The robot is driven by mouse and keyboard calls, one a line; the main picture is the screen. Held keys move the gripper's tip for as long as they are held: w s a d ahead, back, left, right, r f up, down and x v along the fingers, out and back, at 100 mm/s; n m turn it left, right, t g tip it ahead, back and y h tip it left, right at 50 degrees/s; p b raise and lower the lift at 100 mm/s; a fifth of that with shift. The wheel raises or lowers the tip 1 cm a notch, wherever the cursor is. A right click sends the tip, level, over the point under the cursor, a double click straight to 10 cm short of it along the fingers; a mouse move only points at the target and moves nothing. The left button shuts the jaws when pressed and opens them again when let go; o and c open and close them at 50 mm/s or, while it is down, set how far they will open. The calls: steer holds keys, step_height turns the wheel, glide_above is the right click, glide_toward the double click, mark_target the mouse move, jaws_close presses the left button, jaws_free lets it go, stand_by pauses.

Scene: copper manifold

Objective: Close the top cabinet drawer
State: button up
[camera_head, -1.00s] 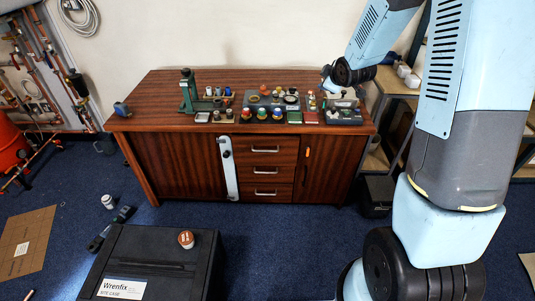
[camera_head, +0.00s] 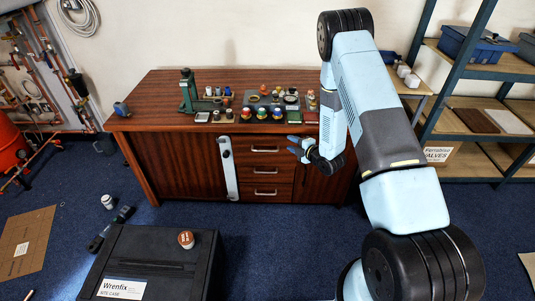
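The wooden cabinet (camera_head: 180,165) stands against the back wall with a column of three drawers in its front. The top drawer (camera_head: 250,143) has a silver bar handle (camera_head: 265,149); how far it stands out is hard to tell from here. My gripper (camera_head: 294,146) is near the right edge of the top drawer, at about its handle's height in the picture, with its fingers pointing left. The two blue-grey fingers look apart, with nothing between them. Whether they touch the drawer front cannot be told. My arm covers the cabinet's right side.
Bottles, small pots and a green tool (camera_head: 187,92) crowd the cabinet top. A white strip (camera_head: 228,168) stands left of the drawers. A black case (camera_head: 150,262) lies on the floor in front. A shelf rack (camera_head: 470,75) stands at right. Blue carpet is clear before the drawers.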

steer(key=s+a+f+n+y, duration=0.1)
steer(key=s+f+n+y, duration=0.1)
steer(key=s+f, duration=0.45)
steer(key=x, duration=1.5)
steer(key=shift+d+f, duration=0.15)
steer(key=shift+f, duration=0.15)
steer(key=shift+w, duration=0.1)
jaws_close()
